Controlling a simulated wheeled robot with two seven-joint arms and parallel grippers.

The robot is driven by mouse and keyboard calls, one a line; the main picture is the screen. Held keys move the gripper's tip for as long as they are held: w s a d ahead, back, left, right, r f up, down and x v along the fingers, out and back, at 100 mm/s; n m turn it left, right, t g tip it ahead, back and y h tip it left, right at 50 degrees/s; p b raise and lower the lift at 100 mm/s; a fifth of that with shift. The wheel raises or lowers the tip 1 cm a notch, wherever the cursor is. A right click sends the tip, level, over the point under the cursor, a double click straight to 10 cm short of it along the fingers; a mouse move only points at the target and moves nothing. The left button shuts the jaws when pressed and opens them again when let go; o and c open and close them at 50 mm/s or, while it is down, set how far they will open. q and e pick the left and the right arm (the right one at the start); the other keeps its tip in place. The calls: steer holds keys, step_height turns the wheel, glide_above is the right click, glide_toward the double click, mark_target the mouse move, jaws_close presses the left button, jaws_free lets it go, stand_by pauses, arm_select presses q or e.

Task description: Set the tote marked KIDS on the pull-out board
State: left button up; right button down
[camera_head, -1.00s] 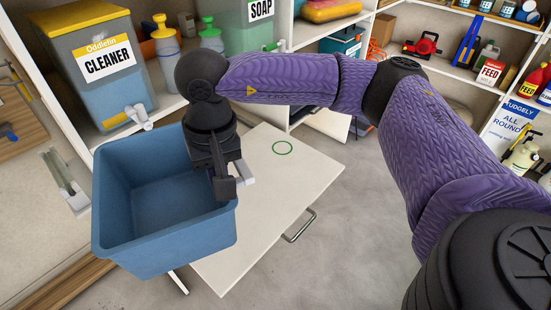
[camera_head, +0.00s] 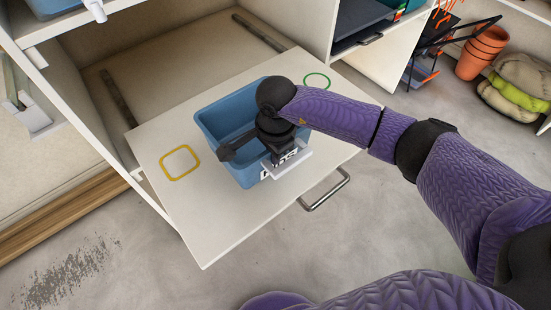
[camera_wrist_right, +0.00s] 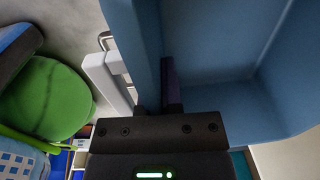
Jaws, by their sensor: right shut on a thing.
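The blue open-topped tote (camera_head: 222,120) is over the middle of the pull-out board (camera_head: 225,225), between a yellow outline and a green circle. It looks level and at or very near the board; I cannot tell for sure that it touches. My right gripper (camera_head: 268,158) is shut on its front wall, one finger inside and one outside. The tote wall also shows between the fingers in the right wrist view (camera_wrist_right: 143,45). A label with dark letters on the tote's front is mostly hidden by the gripper. My left gripper is not in view.
The yellow rounded square (camera_head: 180,163) is marked on the board's left part and the green circle (camera_head: 317,81) at its back right. A metal handle (camera_head: 325,192) sticks out from the board's front. Orange pots (camera_head: 482,52) stand on the floor at right.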

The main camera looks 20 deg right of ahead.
step_height(320, 180, down, 5)
steer(key=shift+f+b, duration=0.2)
steer(key=shift+b, duration=0.7)
steer(key=shift+r, duration=0.2)
steer(key=c, duration=1.3)
jaws_free()
steer(key=shift+f, duration=0.2)
steer(key=o, duration=0.5)
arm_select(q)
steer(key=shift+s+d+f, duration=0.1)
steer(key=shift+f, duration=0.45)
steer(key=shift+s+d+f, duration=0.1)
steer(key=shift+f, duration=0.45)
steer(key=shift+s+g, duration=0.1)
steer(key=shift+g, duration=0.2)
arm_select(e)
steer(key=shift+r, duration=0.1)
arm_select(q)
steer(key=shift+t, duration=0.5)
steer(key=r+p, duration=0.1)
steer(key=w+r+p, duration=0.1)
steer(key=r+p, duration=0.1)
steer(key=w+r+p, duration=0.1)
steer(key=p, duration=0.1)
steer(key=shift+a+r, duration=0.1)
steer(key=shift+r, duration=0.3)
arm_select(e)
step_height(320, 180, up, 12)
steer(key=shift+s+r, duration=0.15)
steer(key=shift+s, duration=0.15)
